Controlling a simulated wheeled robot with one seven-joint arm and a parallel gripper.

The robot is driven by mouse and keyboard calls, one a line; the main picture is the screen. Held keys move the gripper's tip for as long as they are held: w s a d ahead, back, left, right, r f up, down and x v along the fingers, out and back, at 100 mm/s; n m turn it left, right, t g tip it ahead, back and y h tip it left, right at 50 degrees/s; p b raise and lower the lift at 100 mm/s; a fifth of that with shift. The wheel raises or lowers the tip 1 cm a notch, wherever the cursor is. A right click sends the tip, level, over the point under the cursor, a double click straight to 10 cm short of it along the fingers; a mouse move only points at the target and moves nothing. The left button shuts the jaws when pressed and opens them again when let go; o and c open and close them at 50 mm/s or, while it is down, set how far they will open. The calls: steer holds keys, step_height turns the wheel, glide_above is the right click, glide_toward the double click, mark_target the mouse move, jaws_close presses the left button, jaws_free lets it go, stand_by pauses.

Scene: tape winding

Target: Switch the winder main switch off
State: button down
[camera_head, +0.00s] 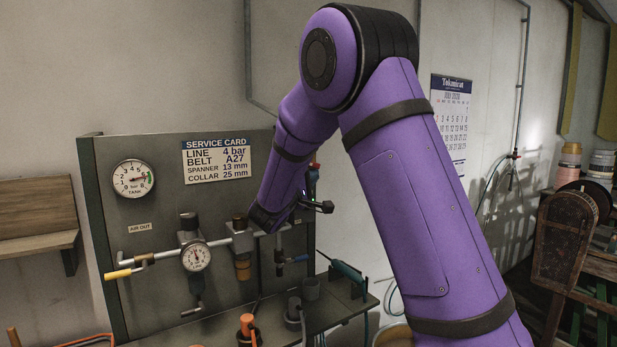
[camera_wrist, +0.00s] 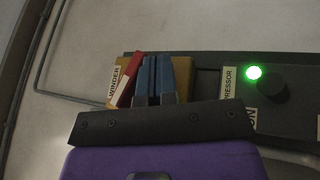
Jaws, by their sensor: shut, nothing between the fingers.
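In the wrist view the winder main switch is a red lever (camera_wrist: 131,92) on a yellow plate (camera_wrist: 183,70), beside a white label reading WINDER (camera_wrist: 118,80). My gripper (camera_wrist: 156,60) shows its blue fingers, closed together, just right of the red lever. The lever lies close along the left finger; I cannot tell whether they touch. The lever's lower end is hidden by the dark bracket of my wrist. In the head view my arm reaches to the right edge of the panel, and a small red part (camera_head: 315,166) shows there. My fingers are mostly hidden in that view.
Right of the switch, the wrist view shows a lit green lamp (camera_wrist: 254,72), a black knob (camera_wrist: 272,88) and a compressor label (camera_wrist: 229,96). In the head view the grey panel (camera_head: 115,220) carries a tank gauge (camera_head: 133,179), a regulator gauge (camera_head: 196,256) and a yellow-handled valve (camera_head: 118,274).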

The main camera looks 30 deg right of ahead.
steer(key=shift+d, duration=0.1)
steer(key=v, duration=1.1)
steer(key=shift+d+f, duration=0.1)
steer(key=shift+d, duration=0.05)
stand_by(0.3)
